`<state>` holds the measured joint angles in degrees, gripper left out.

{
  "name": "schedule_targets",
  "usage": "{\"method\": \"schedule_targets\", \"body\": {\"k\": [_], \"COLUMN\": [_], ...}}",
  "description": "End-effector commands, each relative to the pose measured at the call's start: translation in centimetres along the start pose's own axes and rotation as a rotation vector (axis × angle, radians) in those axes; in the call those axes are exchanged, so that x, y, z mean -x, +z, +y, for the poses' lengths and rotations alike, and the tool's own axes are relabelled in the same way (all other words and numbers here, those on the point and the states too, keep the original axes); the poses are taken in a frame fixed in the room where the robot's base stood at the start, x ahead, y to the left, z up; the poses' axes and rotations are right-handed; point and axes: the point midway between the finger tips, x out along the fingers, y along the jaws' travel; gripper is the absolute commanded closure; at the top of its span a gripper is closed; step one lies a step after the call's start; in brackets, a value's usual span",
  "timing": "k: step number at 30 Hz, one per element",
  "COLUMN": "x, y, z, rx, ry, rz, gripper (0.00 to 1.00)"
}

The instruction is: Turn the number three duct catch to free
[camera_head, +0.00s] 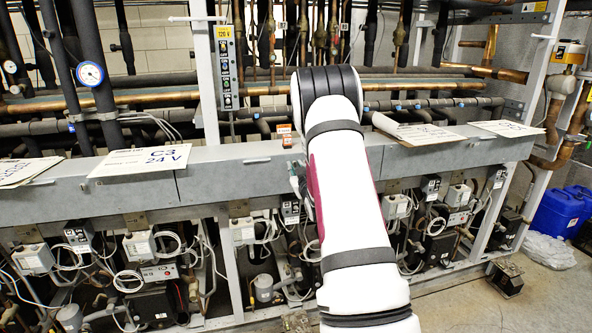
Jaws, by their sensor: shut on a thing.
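The long grey metal duct (232,172) runs across the rack at mid height. A small orange-and-white piece (285,136) stands at its top edge, just left of my arm. A small grey-green fitting (297,178) shows at the duct's front face beside my arm, partly covered; I cannot tell what it is. No catch can be made out for certain, and no number three marking is readable. My white arm rises from the bottom, bends at a black-ribbed joint and covers the duct's middle. My gripper is hidden behind it.
White cards lie on the duct, one reading "C3 24 V" (140,160). Compressors, grey boxes and looped cables fill the space below. Pipes and a gauge (91,74) stand behind. A blue container (560,212) and clear plastic (548,250) are on the floor at right.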

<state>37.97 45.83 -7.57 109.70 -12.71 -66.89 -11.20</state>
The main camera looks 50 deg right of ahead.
Motion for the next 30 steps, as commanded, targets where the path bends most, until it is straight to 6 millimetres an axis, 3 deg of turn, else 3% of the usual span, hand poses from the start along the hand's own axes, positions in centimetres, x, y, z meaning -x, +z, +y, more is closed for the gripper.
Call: {"method": "schedule_targets", "body": {"k": [30], "x": [-0.14], "y": [0.04], "z": [-0.26], "rx": [0.952], "ry": [-0.002], "rz": [0.002], "gripper": [1.00]}}
